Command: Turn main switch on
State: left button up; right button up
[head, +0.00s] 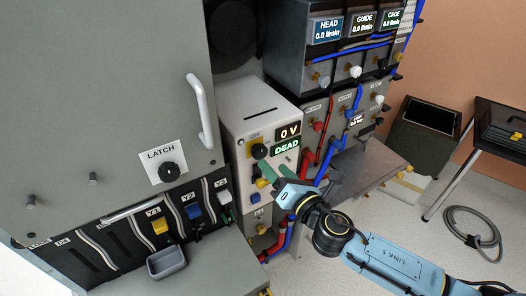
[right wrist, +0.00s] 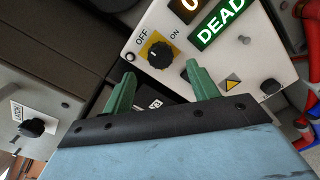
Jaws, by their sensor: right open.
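The main switch is a black rotary knob (head: 259,151) on a yellow plate, on the front of a light grey box with OFF and ON labels. In the right wrist view the knob (right wrist: 158,54) shows just beyond the fingertips, between OFF at upper left and ON at upper right. I cannot tell clearly which way its pointer faces. My right gripper (head: 273,173) is open and empty, with its green fingers just below the knob; the wrist view also shows the gripper (right wrist: 161,74). The fingers look apart from the knob. My left gripper is not in view.
The box's displays read 0 V (head: 288,131) and DEAD (head: 286,148). A grey cabinet door with a LATCH knob (head: 169,173) stands left. Coloured Y switches and a small grey tray (head: 166,262) are below it. Red and blue hoses (head: 325,150) run close on the right.

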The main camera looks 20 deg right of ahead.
aim_at(262, 154)
jog(key=x, duration=0.6)
jog(key=shift+w+a, duration=0.1)
jog(key=shift+w, duration=0.2)
jog(key=c, duration=1)
